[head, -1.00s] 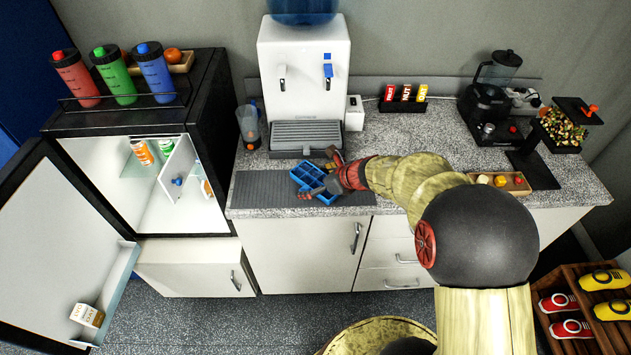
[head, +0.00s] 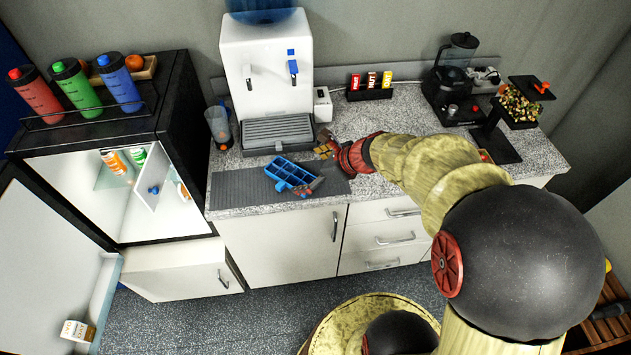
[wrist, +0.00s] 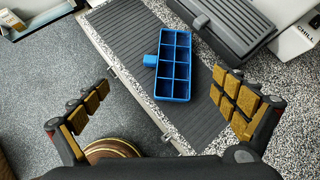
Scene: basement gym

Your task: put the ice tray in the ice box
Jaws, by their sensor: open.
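The blue ice tray (head: 284,167) lies on the dark ribbed mat on the counter, with several open compartments and a tab on one long side. It also shows in the wrist view (wrist: 173,88). My gripper (head: 319,169) is open and empty at the tray's right end. In the wrist view its two fingers (wrist: 155,88) are spread wide, with the tray beyond them. The fridge (head: 185,130) at the left stands open.
A water dispenser (head: 266,80) with a drip tray stands right behind the mat (head: 236,190). Bottles (head: 75,88) stand on the fridge. The open fridge door (head: 45,270) reaches into the floor space at left.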

